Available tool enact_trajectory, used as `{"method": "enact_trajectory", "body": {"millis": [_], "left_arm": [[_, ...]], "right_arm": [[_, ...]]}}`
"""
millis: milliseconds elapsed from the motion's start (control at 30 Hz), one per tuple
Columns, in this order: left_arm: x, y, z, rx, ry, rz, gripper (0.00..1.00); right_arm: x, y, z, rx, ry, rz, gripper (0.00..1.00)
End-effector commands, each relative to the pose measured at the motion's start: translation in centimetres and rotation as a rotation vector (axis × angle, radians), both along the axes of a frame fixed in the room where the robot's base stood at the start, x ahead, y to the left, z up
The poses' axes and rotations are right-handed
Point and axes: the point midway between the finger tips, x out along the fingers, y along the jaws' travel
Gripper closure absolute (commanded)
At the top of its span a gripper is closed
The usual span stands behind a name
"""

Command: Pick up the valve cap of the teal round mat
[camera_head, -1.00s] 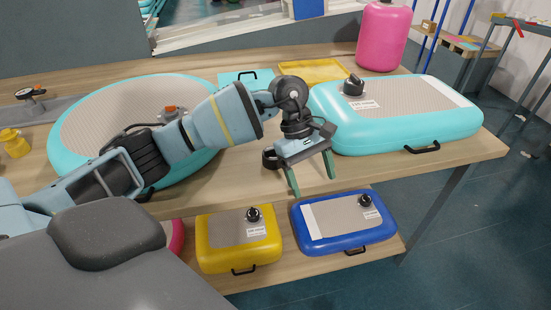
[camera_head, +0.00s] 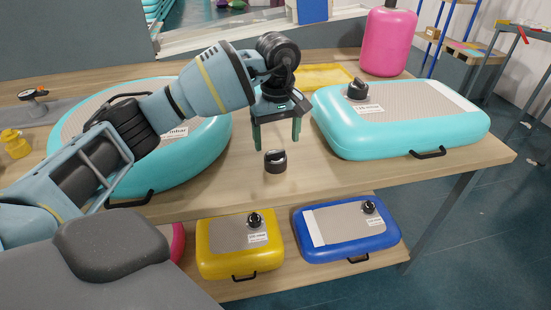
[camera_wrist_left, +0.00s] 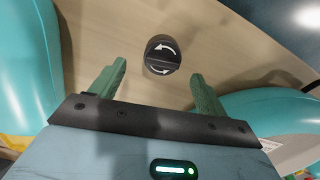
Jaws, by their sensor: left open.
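The black valve cap (camera_head: 275,161) stands upright on the wooden table, between the teal round mat (camera_head: 196,158) and the teal rectangular mat. In the left wrist view the cap (camera_wrist_left: 162,55) shows its ridged grip and white curved arrows. My left gripper (camera_head: 277,147) is open and empty, its green fingers pointing down just behind the cap in the head view. In the left wrist view the cap lies ahead of the gap between the fingertips (camera_wrist_left: 158,72), not between them. My arm hides part of the round mat and its valve. My right gripper is not in view.
The teal rectangular mat (camera_head: 400,138) stands close on the right. A pink cylinder (camera_head: 387,42) and a yellow tray (camera_head: 325,76) are at the back. Yellow (camera_head: 215,249) and blue (camera_head: 312,246) mats lie on the lower shelf. The table in front of the cap is clear.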

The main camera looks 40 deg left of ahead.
Motion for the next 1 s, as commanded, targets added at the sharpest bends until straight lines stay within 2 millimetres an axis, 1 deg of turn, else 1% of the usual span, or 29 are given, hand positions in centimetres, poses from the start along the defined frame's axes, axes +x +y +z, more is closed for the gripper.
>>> {"method": "enact_trajectory", "body": {"millis": [67, 133, 400, 533, 733, 767, 1000], "left_arm": [[0.0, 0.0, -0.2, 0.0, 0.0, 0.0, 0.25], [-0.1, 0.1, -0.9, 0.001, 0.001, 0.0, 0.25], [-0.4, 0.2, -4.4, -0.001, -0.001, 0.001, 0.25], [-0.4, 0.2, -5.1, -0.001, -0.002, 0.001, 0.25], [-0.4, 0.2, -5.1, 0.0, -0.002, 0.001, 0.25], [-0.4, 0.2, -5.1, -0.001, -0.002, 0.001, 0.27], [-0.4, 0.2, -5.1, -0.001, -0.002, 0.0, 0.59]], "right_arm": [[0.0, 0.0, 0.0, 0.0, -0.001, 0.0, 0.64], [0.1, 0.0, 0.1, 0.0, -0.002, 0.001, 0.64], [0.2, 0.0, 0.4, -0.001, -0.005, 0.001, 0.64], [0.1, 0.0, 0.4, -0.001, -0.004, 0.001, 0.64], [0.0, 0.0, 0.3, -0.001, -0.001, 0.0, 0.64], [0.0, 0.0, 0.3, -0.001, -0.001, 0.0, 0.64], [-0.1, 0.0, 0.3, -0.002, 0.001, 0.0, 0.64]]}}
